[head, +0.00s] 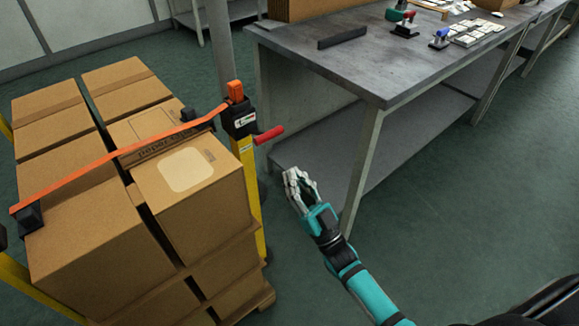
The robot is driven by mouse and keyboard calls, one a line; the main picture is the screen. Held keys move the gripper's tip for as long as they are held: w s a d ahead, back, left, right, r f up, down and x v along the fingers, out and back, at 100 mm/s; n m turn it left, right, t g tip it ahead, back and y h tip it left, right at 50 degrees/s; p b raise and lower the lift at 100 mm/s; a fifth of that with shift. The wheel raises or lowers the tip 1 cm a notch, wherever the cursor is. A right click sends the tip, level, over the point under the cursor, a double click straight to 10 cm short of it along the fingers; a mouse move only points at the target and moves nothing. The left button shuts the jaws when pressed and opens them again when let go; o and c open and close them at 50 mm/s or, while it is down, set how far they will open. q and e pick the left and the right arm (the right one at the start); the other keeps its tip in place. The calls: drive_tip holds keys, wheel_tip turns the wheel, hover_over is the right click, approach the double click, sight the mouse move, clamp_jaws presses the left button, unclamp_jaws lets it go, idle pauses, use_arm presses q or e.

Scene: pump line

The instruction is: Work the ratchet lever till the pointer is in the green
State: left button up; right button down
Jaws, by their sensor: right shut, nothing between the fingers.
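The ratchet (240,116) is a black and orange unit on top of a yellow post (247,180) at the right side of the stack of boxes. Its lever has a red handle (269,134) that points right. An orange strap (120,155) runs from the ratchet across the boxes to a black block at the left. A small white label shows on the ratchet; I cannot make out a pointer or a green zone. My right gripper (293,177) is shut and empty, below and right of the red handle, apart from it. My left gripper is not in view.
Cardboard boxes (187,185) stand stacked on a pallet at the left. A grey workbench (370,66) with a lower shelf stands at the right, its near leg close to my right gripper.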

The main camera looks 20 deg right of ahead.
use_arm(q)
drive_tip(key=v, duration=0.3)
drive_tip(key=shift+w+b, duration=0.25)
drive_tip(key=shift+b, duration=0.1)
use_arm(e)
drive_tip(key=f+v, duration=0.1)
drive_tip(key=v, duration=0.5)
drive_tip(key=shift+w, duration=0.4)
drive_tip(key=shift+a, duration=0.2)
drive_tip(key=shift+w+f, duration=0.1)
